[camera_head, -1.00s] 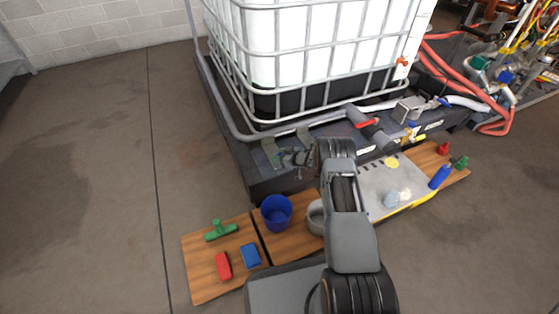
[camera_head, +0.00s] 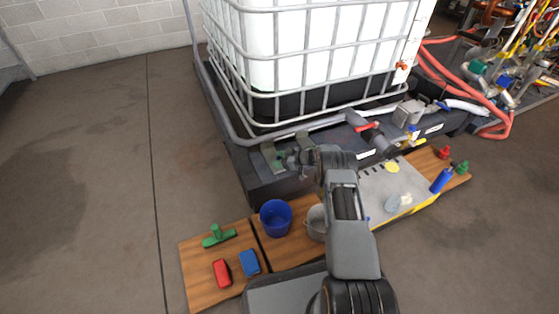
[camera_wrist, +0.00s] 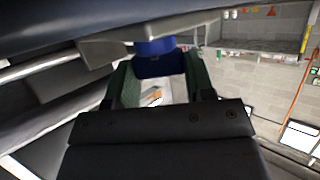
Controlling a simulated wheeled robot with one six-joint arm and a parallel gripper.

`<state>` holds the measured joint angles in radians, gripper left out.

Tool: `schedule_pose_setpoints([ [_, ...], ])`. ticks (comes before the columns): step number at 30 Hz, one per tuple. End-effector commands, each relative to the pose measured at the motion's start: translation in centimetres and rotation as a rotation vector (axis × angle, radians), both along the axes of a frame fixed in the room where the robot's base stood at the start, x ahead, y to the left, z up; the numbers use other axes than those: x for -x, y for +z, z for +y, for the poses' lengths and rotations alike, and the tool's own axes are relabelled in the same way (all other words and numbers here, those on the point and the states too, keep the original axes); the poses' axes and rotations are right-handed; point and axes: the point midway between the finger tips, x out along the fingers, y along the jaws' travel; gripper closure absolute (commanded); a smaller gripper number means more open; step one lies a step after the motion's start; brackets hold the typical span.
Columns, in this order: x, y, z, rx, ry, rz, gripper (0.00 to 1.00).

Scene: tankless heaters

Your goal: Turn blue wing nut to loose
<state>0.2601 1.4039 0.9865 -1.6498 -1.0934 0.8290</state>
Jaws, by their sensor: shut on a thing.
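The blue wing nut (camera_wrist: 158,60) sits in the upper middle of the wrist view, under a grey metal part. My gripper (camera_wrist: 160,80) has its two green-padded fingers on either side of it and is shut on it. The lower part of the nut shows between the fingers; its threads and turning marks are hidden. In the head view my gripper (camera_head: 287,158) is at the front left of the tank's dark base, and the wing nut is too small and covered to make out there.
A caged white tank (camera_head: 310,45) stands on a dark base behind my gripper. A red-handled valve (camera_head: 366,127) is to the right. Low boards in front hold a blue bucket (camera_head: 276,217), a grey bucket (camera_head: 315,224), a red block (camera_head: 222,273) and a blue block (camera_head: 249,262). The floor at left is clear.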

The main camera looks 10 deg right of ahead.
Motion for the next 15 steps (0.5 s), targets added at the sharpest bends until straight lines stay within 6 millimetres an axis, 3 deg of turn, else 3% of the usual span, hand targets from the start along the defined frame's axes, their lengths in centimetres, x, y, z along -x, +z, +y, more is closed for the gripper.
schedule_pose_setpoints([
  [3,-0.11,0.16,0.03,-0.002,-0.001,-0.003,0.75],
  [4,-0.11,0.16,0.03,-0.002,-0.001,-0.003,0.48],
  [6,-0.1,0.15,0.03,-0.002,-0.001,-0.003,0.42],
  [11,-0.06,0.1,0.02,-0.001,-0.001,-0.002,0.26],
  [15,-0.04,0.06,0.03,-0.001,-0.001,-0.002,0.26],
])
